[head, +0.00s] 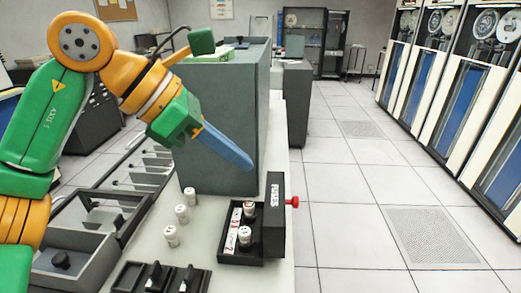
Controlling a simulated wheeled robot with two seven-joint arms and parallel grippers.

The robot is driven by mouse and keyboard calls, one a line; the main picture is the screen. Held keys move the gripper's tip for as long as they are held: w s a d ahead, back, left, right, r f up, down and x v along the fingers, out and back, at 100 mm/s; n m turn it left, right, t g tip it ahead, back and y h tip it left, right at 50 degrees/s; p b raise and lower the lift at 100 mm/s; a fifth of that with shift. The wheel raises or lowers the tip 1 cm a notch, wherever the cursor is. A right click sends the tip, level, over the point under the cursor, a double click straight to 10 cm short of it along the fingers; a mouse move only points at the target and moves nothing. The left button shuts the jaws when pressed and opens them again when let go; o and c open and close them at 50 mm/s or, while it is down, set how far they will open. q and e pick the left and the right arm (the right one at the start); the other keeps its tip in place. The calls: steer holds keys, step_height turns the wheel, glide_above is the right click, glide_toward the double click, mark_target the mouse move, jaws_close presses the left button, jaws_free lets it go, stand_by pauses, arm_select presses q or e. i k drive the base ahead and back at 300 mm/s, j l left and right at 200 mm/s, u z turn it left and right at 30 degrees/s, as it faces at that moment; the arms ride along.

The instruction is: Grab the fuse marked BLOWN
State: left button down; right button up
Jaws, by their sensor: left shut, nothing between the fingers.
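Three small white fuses stand upright on the pale bench top: a back one (190,196), a middle one (181,213) and a front one (171,236). Two more white fuses, one at the back (249,210) and one in front (244,236), sit in a black box (274,215) labelled FUSES. Their markings are too small to read, so I cannot tell which says BLOWN. My left gripper (247,164), with blue fingers, is shut and empty. It is raised above the bench, in front of the grey cabinet and apart from the fuses. My right gripper is not in view.
A tall grey cabinet (218,135) stands behind the fuses. A red knob (292,202) sticks out at the fuse box's right side. Black switches (155,275) are at the front, and a grey tray (75,262) is at the left. Open tiled floor lies to the right.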

mark_target(249, 206)
steer(key=k, duration=1.45)
